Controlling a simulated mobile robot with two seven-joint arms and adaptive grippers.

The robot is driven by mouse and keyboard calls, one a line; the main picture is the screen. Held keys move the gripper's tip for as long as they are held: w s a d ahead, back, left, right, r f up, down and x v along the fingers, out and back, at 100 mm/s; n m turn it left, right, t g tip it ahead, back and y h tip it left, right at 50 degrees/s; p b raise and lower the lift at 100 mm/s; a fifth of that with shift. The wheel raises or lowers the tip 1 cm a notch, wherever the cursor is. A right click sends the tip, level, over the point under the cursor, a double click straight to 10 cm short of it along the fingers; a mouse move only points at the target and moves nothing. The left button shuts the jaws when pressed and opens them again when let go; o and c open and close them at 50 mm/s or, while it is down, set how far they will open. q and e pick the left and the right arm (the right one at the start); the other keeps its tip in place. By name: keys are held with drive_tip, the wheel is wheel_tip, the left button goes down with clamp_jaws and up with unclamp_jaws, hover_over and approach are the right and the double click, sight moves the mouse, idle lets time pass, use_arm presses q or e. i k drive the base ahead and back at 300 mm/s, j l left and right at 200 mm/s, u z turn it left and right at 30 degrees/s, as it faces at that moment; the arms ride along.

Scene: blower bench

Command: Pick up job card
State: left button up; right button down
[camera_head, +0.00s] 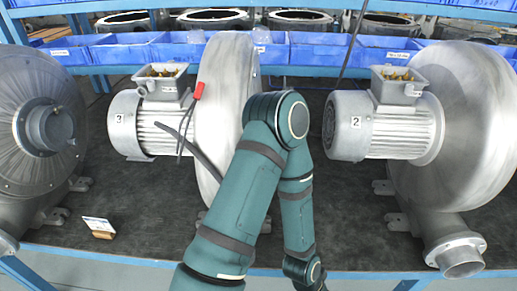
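The job card (97,223) is a small white card with a bit of blue print at its left end. It stands tilted in a small brown wooden holder (103,235) on the dark bench top, at the lower left near the front edge. One of my teal arms rises in the middle of the view and bends back down past the bottom edge. Its gripper is out of frame. My other gripper is not in view either.
Grey blowers stand on the bench (135,205): one at the left (35,120), one numbered 3 (135,125) behind my arm, one numbered 2 (380,125) at the right. A red-tipped cable (198,91) hangs by number 3. Blue bins (320,48) line the back.

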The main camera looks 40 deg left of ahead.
sight(102, 228)
drive_tip(key=l+u, duration=0.15)
drive_tip(key=u, duration=0.25)
drive_tip(key=l+u, duration=0.1)
drive_tip(key=u, duration=0.25)
drive_tip(key=k+j+u, duration=0.1)
drive_tip(key=u, duration=2)
drive_tip(key=i+j, duration=0.95)
drive_tip(key=j, duration=0.15)
drive_tip(key=l+z, duration=0.05)
